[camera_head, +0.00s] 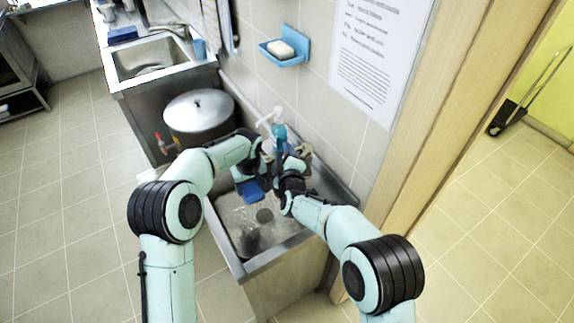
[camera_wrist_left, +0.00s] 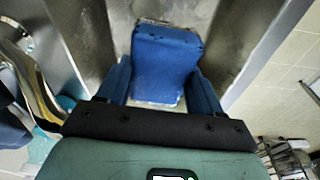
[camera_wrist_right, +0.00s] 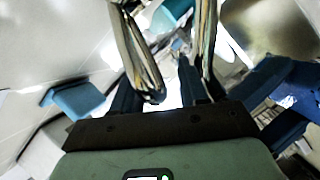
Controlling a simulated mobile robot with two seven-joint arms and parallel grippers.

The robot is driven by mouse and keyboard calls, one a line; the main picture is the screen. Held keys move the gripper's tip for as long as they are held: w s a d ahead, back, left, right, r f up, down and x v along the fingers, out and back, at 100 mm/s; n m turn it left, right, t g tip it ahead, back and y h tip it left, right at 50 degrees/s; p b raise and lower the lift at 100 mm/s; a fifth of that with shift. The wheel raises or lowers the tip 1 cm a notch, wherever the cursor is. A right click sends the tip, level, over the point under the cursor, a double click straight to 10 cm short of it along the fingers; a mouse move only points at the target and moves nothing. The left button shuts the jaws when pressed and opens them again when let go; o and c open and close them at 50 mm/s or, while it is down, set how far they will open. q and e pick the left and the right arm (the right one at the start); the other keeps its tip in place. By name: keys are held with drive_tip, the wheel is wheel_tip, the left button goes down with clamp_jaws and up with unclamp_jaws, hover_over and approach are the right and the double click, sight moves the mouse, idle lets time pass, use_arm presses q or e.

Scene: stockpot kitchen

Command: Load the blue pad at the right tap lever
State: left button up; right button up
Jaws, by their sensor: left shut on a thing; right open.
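The blue pad (camera_head: 252,190) is gripped by my left gripper (camera_head: 249,174) over the near sink basin. In the left wrist view the pad (camera_wrist_left: 166,62) sits between both fingers, with the basin behind it. My right gripper (camera_head: 289,163) is open near the wall behind the basin, beside the soap bottle. In the right wrist view two shiny curved metal pieces (camera_wrist_right: 140,60) reach to its fingers (camera_wrist_right: 158,92); I cannot tell which is the right tap lever. In the head view the tap is mostly hidden by my grippers.
A pump bottle of blue liquid (camera_head: 279,129) stands behind my grippers. A large lidded stockpot (camera_head: 200,112) is to the left. A blue wall dish (camera_head: 285,57) holds a soap bar. The steel basin (camera_head: 233,222) has free room below the pad; a door frame (camera_head: 440,110) is to the right.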

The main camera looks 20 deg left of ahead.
drive_tip(key=v, duration=1.1)
drive_tip(key=shift+s, duration=0.25)
use_arm(q)
drive_tip(key=shift+d, duration=0.1)
use_arm(e)
drive_tip(key=shift+d, duration=0.15)
